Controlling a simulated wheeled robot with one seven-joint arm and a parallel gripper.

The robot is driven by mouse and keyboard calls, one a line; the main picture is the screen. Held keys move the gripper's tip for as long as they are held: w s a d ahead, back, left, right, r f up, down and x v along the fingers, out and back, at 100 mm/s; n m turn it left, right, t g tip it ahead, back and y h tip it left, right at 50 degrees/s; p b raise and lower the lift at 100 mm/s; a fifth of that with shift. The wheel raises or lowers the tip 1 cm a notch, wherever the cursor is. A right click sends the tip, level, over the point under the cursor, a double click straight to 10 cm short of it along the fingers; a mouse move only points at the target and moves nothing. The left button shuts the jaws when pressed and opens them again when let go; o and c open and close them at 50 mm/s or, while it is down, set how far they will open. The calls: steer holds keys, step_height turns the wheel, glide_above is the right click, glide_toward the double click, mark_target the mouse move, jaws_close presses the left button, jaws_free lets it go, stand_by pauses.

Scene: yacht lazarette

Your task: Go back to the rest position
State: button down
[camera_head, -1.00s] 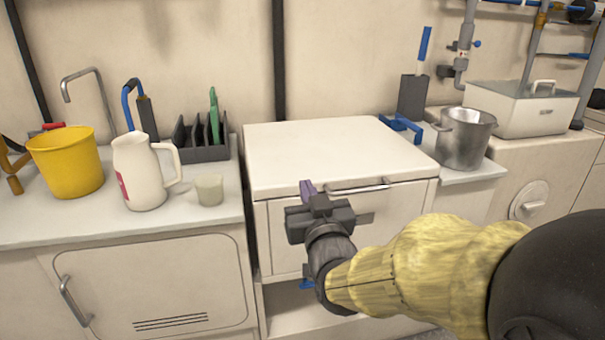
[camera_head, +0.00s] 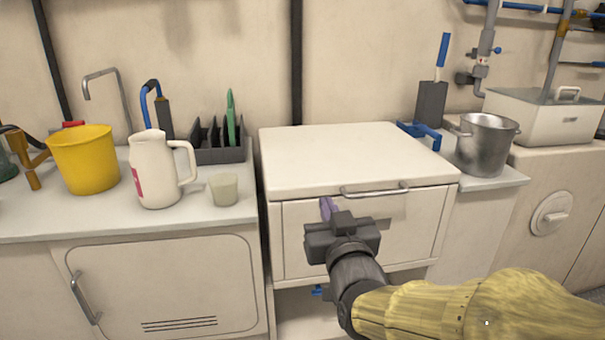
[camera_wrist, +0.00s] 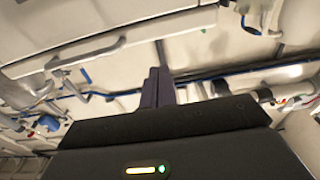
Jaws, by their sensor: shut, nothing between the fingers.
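My gripper (camera_head: 328,209) is in front of the white cabinet (camera_head: 355,160) with the metal bar handle (camera_head: 375,190). Its purple-grey fingers are together and hold nothing. They point toward the cabinet front, just left of the handle; whether they touch it cannot be told. In the wrist view the closed fingers (camera_wrist: 158,87) stand up in the middle, with a long pale bar handle (camera_wrist: 75,58) at the upper left. My arm, in a yellow sleeve, comes in from the lower right.
On the left counter stand a yellow bucket (camera_head: 85,160), a white jug (camera_head: 157,170), a small cup (camera_head: 224,190) and a dark rack (camera_head: 217,148). A steel pot (camera_head: 486,145) and a white box (camera_head: 548,118) stand on the right. The cabinet top is bare.

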steer(key=s+d+f+m+g+h+p, duration=0.1)
steer(key=s+d+f+g+p, duration=0.25)
steer(key=s+g+p, duration=0.4)
steer(key=s+d+f+g+h+p, duration=0.1)
steer(key=s+d+f+g+p, duration=0.3)
steer(key=g+p, duration=0.55)
step_height(320, 180, up, 37)
steer(key=a+t+p, duration=0.1)
steer(key=p, duration=3.7)
steer(key=shift+s+a+r, duration=0.15)
steer(key=shift+s+r, duration=0.05)
steer(key=shift+f, duration=0.1)
